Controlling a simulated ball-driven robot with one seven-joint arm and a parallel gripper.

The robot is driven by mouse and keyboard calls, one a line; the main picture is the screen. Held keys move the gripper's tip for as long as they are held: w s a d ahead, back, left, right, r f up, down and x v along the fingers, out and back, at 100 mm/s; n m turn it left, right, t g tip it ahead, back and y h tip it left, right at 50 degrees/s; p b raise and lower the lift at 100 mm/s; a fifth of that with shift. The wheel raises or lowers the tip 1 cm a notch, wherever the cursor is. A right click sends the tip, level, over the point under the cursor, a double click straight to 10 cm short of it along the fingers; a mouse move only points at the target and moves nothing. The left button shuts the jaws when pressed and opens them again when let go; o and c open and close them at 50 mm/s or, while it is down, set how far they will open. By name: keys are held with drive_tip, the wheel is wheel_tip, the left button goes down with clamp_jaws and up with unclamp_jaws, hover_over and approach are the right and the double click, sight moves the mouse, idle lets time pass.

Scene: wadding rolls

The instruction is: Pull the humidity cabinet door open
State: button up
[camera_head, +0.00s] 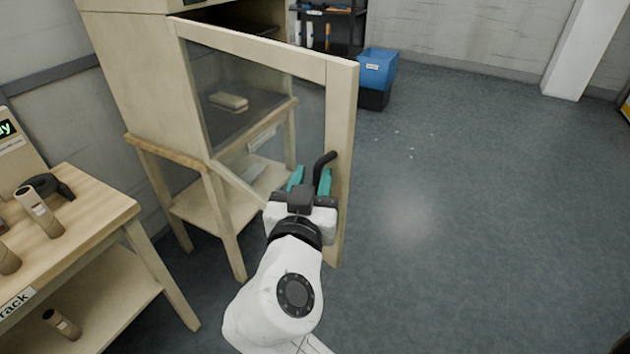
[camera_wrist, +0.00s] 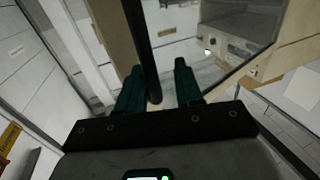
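The humidity cabinet (camera_head: 142,85) is a pale wooden box on a legged stand at the left. Its door (camera_head: 341,115), a wooden frame with a clear pane, stands swung out from the cabinet front. A black bent handle (camera_head: 321,163) sits on the door's free edge side. My gripper (camera_head: 310,178) is at the handle with its two teal fingers apart. In the wrist view the handle (camera_wrist: 141,45) runs down into the gap between the fingers, with space to the right finger. Contact with the left finger is unclear.
A wooden bench (camera_head: 95,205) with brown rolls stands at the left front. A blue bin (camera_head: 378,68) on a black one and a dark shelf (camera_head: 335,30) are at the back. Floor (camera_head: 470,210) to the right is clear.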

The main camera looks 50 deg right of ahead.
drive_tip(key=shift+o, duration=0.4)
drive_tip(key=shift+s, duration=0.15)
drive_tip(key=b+v, duration=0.1)
drive_tip(key=v, duration=0.9)
drive_tip(key=shift+a, duration=0.3)
drive_tip(key=shift+s, duration=0.1)
drive_tip(key=d+f+n+g+y, duration=0.25)
drive_tip(key=f+n+y, duration=0.2)
drive_tip(key=f, duration=0.65)
drive_tip(key=s+f+n+g+y+p, duration=0.1)
drive_tip(key=s+f+y, duration=0.4)
drive_tip(key=f, duration=0.5)
drive_tip(key=s+f+n+g+y+p, duration=0.1)
drive_tip(key=s+f+n+g+y, duration=0.2)
drive_tip(key=s+f+n+y, duration=0.3)
wheel_tip(320, 180, down, 4)
drive_tip(key=shift+s+r+g+p, duration=0.15)
drive_tip(key=shift+s+g+p, duration=0.2)
drive_tip(key=shift+s, duration=0.55)
